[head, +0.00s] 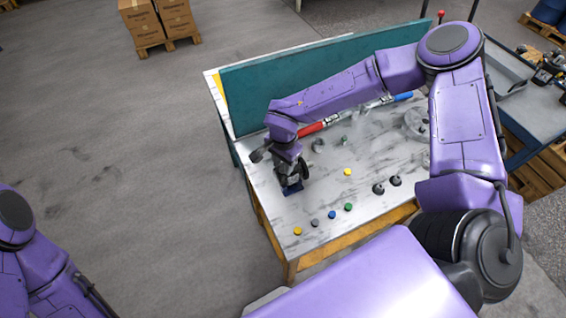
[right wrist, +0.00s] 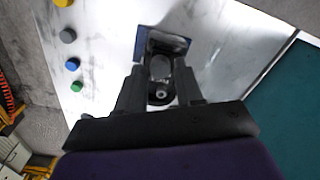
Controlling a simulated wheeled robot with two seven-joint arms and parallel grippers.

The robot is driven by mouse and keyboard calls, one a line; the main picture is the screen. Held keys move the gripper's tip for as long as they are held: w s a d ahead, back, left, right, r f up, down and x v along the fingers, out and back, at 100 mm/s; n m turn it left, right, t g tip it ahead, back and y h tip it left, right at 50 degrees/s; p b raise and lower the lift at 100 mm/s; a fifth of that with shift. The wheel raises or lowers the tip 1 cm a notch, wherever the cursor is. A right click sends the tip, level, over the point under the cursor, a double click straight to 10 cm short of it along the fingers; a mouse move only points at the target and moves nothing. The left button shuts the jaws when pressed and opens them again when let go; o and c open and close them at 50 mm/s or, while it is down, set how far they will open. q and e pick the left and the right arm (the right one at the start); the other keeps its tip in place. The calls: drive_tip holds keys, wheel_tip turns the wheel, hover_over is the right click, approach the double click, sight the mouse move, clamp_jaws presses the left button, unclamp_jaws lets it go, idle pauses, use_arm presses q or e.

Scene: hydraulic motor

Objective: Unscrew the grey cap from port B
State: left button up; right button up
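My right gripper (head: 290,172) is at the left end of the table, over a dark motor on a dark blue base (head: 292,189). In the right wrist view the gripper (right wrist: 161,75) has its fingers apart, one on each side of the motor (right wrist: 160,68); the blue base (right wrist: 182,45) shows beyond. A small light round part (right wrist: 161,95) shows between the fingers; I cannot tell whether it is a cap on port B. A loose grey cap (head: 315,222) lies on the table; it also shows in the right wrist view (right wrist: 68,35). My left gripper is out of view.
Loose yellow (head: 298,231), blue (head: 332,214) and green (head: 348,207) caps lie along the table's front edge. Another yellow cap (head: 347,171) and two dark fittings (head: 386,187) lie farther right. A red-handled tool (head: 310,129) lies near the teal back panel (head: 250,95).

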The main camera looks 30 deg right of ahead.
drive_tip(key=m, duration=0.4)
drive_tip(key=shift+f+b, duration=0.15)
drive_tip(key=shift+b, duration=0.2)
drive_tip(key=m, duration=0.3)
drive_tip(key=shift+r+p, duration=0.25)
drive_tip(key=shift+p, duration=0.05)
drive_tip(key=shift+f, duration=0.1)
clamp_jaws()
